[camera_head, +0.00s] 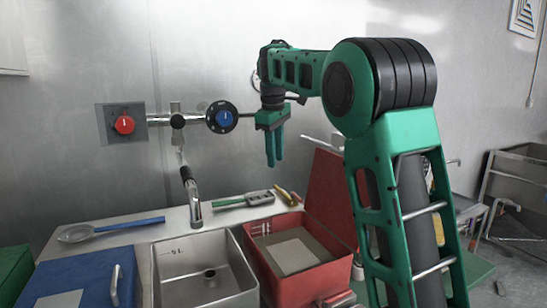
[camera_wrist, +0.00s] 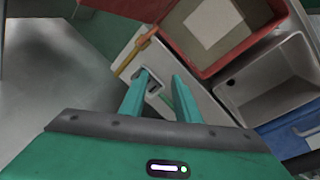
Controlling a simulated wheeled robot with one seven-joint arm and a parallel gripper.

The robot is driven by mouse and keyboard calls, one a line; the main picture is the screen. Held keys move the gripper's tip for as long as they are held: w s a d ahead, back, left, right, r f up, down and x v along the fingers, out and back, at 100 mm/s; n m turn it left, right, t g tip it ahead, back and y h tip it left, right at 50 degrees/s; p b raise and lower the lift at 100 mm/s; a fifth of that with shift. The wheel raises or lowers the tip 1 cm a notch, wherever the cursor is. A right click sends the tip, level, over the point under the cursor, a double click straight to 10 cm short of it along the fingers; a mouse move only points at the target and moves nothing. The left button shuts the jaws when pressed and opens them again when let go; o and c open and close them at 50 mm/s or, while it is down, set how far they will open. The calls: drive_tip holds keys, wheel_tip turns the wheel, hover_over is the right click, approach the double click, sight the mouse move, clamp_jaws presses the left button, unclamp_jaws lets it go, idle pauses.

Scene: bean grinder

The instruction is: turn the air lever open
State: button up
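No part is clearly marked as the air lever. A pipe on the steel back wall carries a red knob (camera_head: 124,124) at its left end and a round dark dial with a blue knob (camera_head: 224,118) at its right. A thin bar shows between the dial and my arm; I cannot tell what it belongs to. My gripper (camera_head: 275,162) hangs fingers down to the right of the blue knob, above the counter. In the wrist view my gripper (camera_wrist: 162,76) has its two fingers apart with nothing between them. The fingers touch nothing that I can see.
Below are a steel sink (camera_head: 203,244), a red box (camera_head: 325,262) with its lid up, and a blue case (camera_head: 75,283). A spout (camera_head: 191,190) hangs over the sink. A grey tool with a green handle (camera_head: 258,198) lies behind the red box. The air around my gripper looks clear.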

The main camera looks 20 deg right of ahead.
idle(0.3)
drive_tip(key=c, duration=0.5)
drive_tip(key=shift+a+f, duration=0.15)
drive_tip(key=shift+a, duration=0.15)
clamp_jaws()
drive_tip(key=m+t+h, duration=0.1)
drive_tip(key=m+h, duration=0.2)
drive_tip(key=m, duration=0.6)
approach(298, 198)
wheel_tip(298, 198, down, 4)
drive_tip(key=w+a, duration=0.1)
drive_tip(key=w, duration=0.2)
drive_tip(key=shift+s+d+f, duration=0.1)
drive_tip(key=shift+d+f, duration=0.1)
drive_tip(key=shift+d, duration=0.25)
drive_tip(key=shift+s+d+f, duration=0.1)
drive_tip(key=shift+d+f, duration=0.1)
drive_tip(key=shift+d, duration=0.25)
drive_tip(key=shift+d+f+t, duration=0.3)
drive_tip(key=shift+d+f, duration=0.05)
drive_tip(key=shift+d, duration=0.2)
